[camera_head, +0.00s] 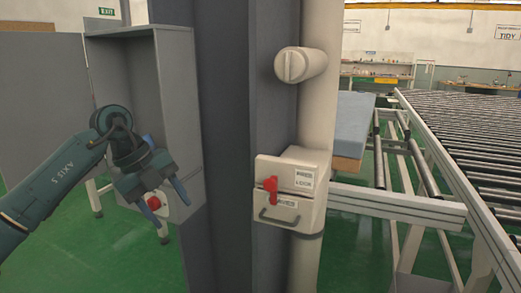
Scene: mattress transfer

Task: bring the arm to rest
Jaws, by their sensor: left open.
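My left arm comes in from the left, and its gripper (172,212) is open and empty. The gripper points down to the right in front of a grey open box (178,110). A red round button (154,203) shows close behind the fingers, on the lower part of that box. I cannot tell whether the fingers touch anything. My right gripper is not in view.
A dark grey column (225,130) stands just right of the gripper. A white pipe and a lock box (295,185) with a red lever (271,187) are beside it. A roller conveyor (460,130) and a blue mattress (354,122) lie at right.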

